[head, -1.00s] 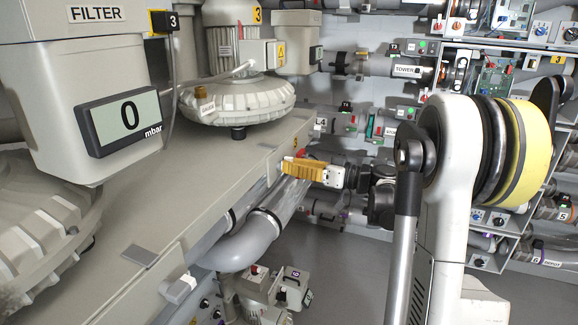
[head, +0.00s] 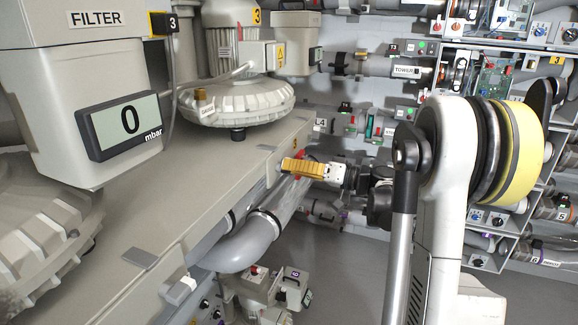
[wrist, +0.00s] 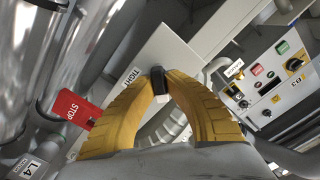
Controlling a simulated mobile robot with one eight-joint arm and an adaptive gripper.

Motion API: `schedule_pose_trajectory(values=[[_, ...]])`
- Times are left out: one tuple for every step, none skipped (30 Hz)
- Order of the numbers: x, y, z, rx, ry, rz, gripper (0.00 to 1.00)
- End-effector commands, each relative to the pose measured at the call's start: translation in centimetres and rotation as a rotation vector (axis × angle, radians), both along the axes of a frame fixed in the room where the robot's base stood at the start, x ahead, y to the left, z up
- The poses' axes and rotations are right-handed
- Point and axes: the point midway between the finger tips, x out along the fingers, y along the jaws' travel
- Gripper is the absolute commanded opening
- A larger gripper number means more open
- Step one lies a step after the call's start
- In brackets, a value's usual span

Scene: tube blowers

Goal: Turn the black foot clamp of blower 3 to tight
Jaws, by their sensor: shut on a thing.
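Blower 3 (head: 238,103) stands on a long grey bench, with a yellow 3 label on it. My gripper (head: 286,165) reaches the bench's front face from the right. In the wrist view my gripper's yellow fingers (wrist: 160,80) are shut on the black foot clamp (wrist: 158,83), whose black end shows between the fingertips. A TIGHT label (wrist: 132,77) is on the pale panel just left of the clamp. In the head view the clamp is hidden by the fingers. I cannot tell the clamp's exact angle.
A red STOP tag (wrist: 76,109) hangs close to the left finger in the wrist view. Grey pipes (head: 245,245) run below the bench (head: 215,190). A filter unit with a display (head: 125,122) reads 0 mbar.

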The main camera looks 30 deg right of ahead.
Motion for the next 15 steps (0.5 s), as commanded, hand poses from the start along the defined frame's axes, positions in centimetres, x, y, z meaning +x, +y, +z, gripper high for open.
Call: schedule_pose_trajectory(values=[[0.04, 0.0, 0.02, 0.033, 0.025, 0.001, 0.0], [0.05, -0.02, 0.0, 0.056, 0.043, 0.001, 0.0], [0.07, -0.04, -0.03, 0.086, 0.066, 0.001, 0.0], [0.08, -0.06, -0.05, 0.108, 0.083, 0.001, 0.0], [0.09, -0.07, -0.07, 0.13, 0.101, 0.001, 0.0], [0.1, -0.09, -0.11, 0.16, 0.124, 0.001, 0.0], [0.11, -0.09, -0.13, 0.183, 0.142, 0.001, 0.0], [0.12, -0.11, -0.14, 0.205, 0.159, 0.001, 0.0], [0.13, -0.11, -0.17, 0.235, 0.183, 0.001, 0.0], [0.14, -0.13, -0.2, 0.257, 0.2, 0.001, 0.0], [0.15, -0.14, -0.21, 0.28, 0.218, 0.001, 0.0], [0.15, -0.15, -0.25, 0.309, 0.241, 0.0, 0.0], [0.16, -0.15, -0.27, 0.332, 0.258, 0.001, 0.0], [0.16, -0.16, -0.29, 0.354, 0.276, 0.0, 0.0], [0.18, -0.18, -0.32, 0.383, 0.298, 0.001, 0.0]])
